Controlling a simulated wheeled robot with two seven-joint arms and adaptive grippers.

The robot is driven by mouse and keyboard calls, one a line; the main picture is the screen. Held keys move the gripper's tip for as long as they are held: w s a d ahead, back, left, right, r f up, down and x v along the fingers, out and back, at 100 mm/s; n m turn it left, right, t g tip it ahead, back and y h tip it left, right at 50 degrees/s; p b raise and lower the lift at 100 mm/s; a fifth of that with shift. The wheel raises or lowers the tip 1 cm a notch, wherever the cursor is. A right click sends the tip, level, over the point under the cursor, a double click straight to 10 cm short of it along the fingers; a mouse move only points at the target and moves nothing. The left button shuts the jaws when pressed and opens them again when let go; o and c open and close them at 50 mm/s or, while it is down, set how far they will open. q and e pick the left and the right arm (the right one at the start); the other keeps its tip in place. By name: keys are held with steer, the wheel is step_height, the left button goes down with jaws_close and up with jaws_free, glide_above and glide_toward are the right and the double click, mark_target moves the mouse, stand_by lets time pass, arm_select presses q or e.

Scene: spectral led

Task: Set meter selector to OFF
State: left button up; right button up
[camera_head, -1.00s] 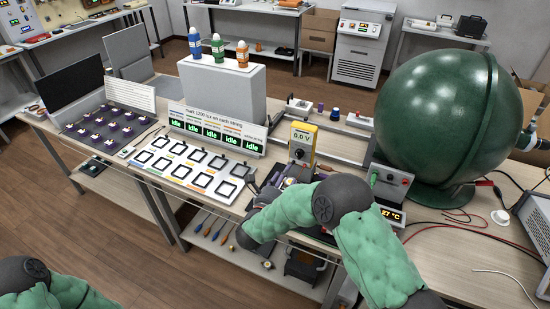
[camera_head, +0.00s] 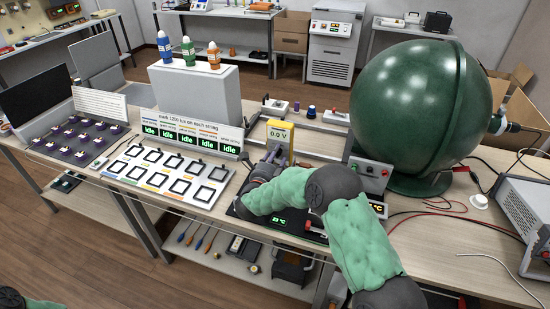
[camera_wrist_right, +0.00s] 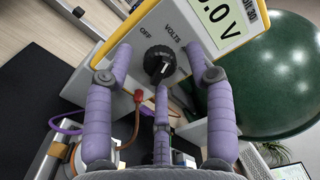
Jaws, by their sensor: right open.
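The yellow-framed meter (camera_head: 279,127) stands on the bench and its display reads 0.0 V. The right wrist view shows its white face (camera_wrist_right: 190,30) close up and tilted, with OFF and VOLTS labels. The black selector knob (camera_wrist_right: 159,60) sits below these labels; I cannot tell for sure which one it points to. My right gripper (camera_head: 268,162) is in front of the meter's lower part. In the wrist view its purple fingers (camera_wrist_right: 159,65) are open, one on each side of the knob and a third below; contact is unclear. My left gripper is out of view.
A big green sphere (camera_head: 420,115) stands right of the meter. A panel with several "idle" displays (camera_head: 190,143) and a board of square frames (camera_head: 165,175) lie to the left. A red-brown plug (camera_wrist_right: 138,97) and cables are near the fingers.

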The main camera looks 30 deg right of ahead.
jaws_close()
steer(key=shift+n, duration=0.3)
steer(key=n+p, duration=0.3)
steer(key=n, duration=0.6)
steer(key=shift+p, duration=0.35)
steer(key=shift+n, duration=0.3)
